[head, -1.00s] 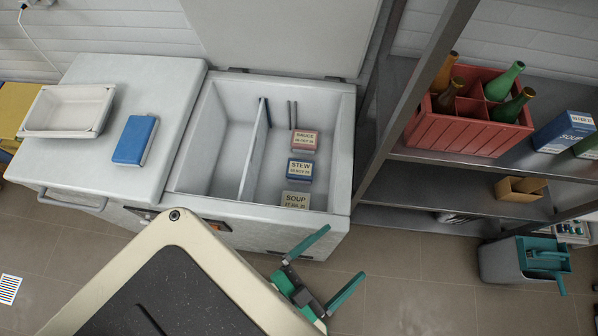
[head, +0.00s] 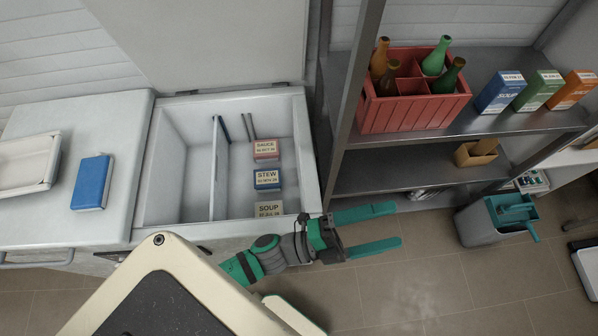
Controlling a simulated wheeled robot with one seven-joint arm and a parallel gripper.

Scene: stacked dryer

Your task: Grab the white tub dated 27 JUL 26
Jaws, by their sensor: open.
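A pale, whitish tub labelled SOUP (head: 269,210) lies in the right compartment of the open chest freezer (head: 141,222), nearest the front wall. Its date line reads JUL, but the day is too small to read surely. Behind it in a row are a blue tub labelled STEW (head: 267,179) and a red tub labelled SAUCE (head: 266,149). My gripper (head: 398,225) is open and empty. It is outside the freezer, to the right of its front corner and of the SOUP tub, with its green fingers pointing right, away from the tubs.
A divider (head: 219,165) splits the freezer, and its left compartment looks empty. The raised lid (head: 200,40) stands behind. A metal shelf unit (head: 350,90) stands close on the right, holding a red bottle crate (head: 415,108) and cartons (head: 500,92). A blue box (head: 91,182) lies on the left worktop.

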